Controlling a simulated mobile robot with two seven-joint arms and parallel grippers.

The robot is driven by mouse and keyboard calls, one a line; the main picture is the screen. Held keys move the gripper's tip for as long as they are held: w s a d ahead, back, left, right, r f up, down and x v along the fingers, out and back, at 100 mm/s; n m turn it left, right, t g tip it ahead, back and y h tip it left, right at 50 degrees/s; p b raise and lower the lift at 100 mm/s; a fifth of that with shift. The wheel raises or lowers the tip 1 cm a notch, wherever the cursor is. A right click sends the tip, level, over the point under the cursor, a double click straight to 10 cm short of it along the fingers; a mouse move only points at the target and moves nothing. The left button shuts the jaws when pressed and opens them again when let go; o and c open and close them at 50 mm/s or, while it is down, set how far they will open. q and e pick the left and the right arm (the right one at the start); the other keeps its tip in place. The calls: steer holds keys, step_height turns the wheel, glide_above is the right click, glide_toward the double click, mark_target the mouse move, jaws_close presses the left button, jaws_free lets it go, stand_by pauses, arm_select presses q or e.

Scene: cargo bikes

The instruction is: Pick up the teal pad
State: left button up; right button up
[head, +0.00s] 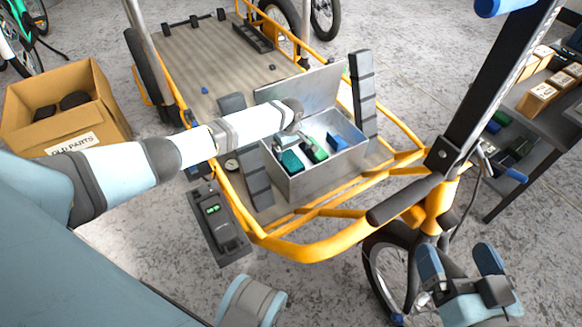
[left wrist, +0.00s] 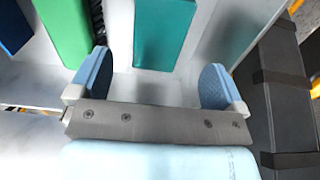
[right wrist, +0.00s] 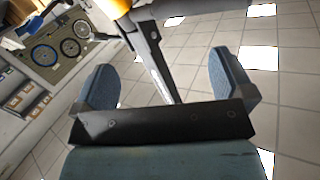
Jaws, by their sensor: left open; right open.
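The teal pad (head: 292,161) lies in an open grey metal box (head: 318,180) on the cargo bike's bed. In the left wrist view the teal pad (left wrist: 163,33) shows ahead, between the lines of the two blue fingers. My left gripper (head: 288,143) reaches into the box, open and empty; its fingers are partly hidden by the wrist in the head view. A green item (head: 315,150) and a blue item (head: 337,142) lie in the same box, right of the teal pad. My right gripper (head: 460,260) is open and empty, near the front wheel.
The box's raised lid (head: 300,85) stands behind it. Dark straps (head: 362,95) flank the box. The orange frame rail (head: 300,250) runs in front.

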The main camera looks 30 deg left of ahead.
mark_target(291, 160)
arm_select(q)
step_height(291, 160, down, 6)
steer(key=b, duration=0.3)
steer(key=shift+r, duration=0.1)
steer(key=shift+f, duration=0.3)
steer(key=shift+c, duration=0.6)
steer(key=c, duration=0.9)
arm_select(e)
steer(key=shift+w+d+n+t+y, duration=0.15)
steer(key=shift+w+d+n+t, duration=0.1)
steer(key=shift+w+n, duration=0.25)
steer(key=shift+w+d+n+t+y, duration=0.15)
steer(key=shift+w+d+n+t, duration=0.1)
steer(key=shift+w+n, duration=0.25)
